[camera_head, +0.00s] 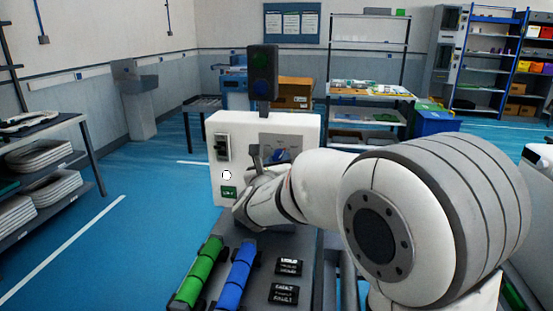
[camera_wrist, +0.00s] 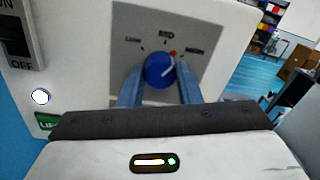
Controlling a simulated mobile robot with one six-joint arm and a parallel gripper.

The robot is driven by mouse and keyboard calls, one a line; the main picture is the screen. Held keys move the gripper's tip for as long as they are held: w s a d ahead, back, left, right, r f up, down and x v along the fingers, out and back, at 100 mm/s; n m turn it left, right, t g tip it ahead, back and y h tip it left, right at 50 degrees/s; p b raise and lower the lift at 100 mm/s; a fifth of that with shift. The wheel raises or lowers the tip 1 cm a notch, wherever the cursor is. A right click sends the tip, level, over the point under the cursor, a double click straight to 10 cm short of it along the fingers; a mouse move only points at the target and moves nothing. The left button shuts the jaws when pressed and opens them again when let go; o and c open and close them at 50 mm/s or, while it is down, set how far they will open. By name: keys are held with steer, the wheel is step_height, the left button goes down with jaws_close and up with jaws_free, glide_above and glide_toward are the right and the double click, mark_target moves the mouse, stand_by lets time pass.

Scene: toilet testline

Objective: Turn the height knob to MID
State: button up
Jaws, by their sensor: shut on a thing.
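The height knob (camera_wrist: 158,68) is a round blue knob on a grey panel (camera_wrist: 207,30) marked LOW, MID and HIGH. Its orange-red pointer mark sits at the upper right of the knob, between the MID and HIGH marks. My gripper (camera_wrist: 160,78) has one blue-looking finger on each side of the knob and is shut on it. In the head view, the grey panel (camera_head: 290,139) is on the front of a white box, and my arm covers part of it. My gripper (camera_head: 265,160) is at that panel.
The white box (camera_head: 226,127) also carries an ON/OFF switch (camera_wrist: 17,32), a round white button (camera_wrist: 40,97) and a green label (camera_wrist: 47,121). A dark signal post (camera_head: 262,75) stands on top. Green (camera_head: 200,270) and blue (camera_head: 236,275) rollers lie in front.

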steer(key=n+p, duration=0.1)
steer(key=n, duration=0.2)
steer(key=shift+n+p, duration=0.9)
steer(key=shift+n, duration=1)
steer(key=o, duration=1)
steer(key=shift+c, duration=0.2)
steer(key=shift+s, duration=0.1)
steer(key=v, duration=0.7)
steer(key=shift+s, duration=0.3)
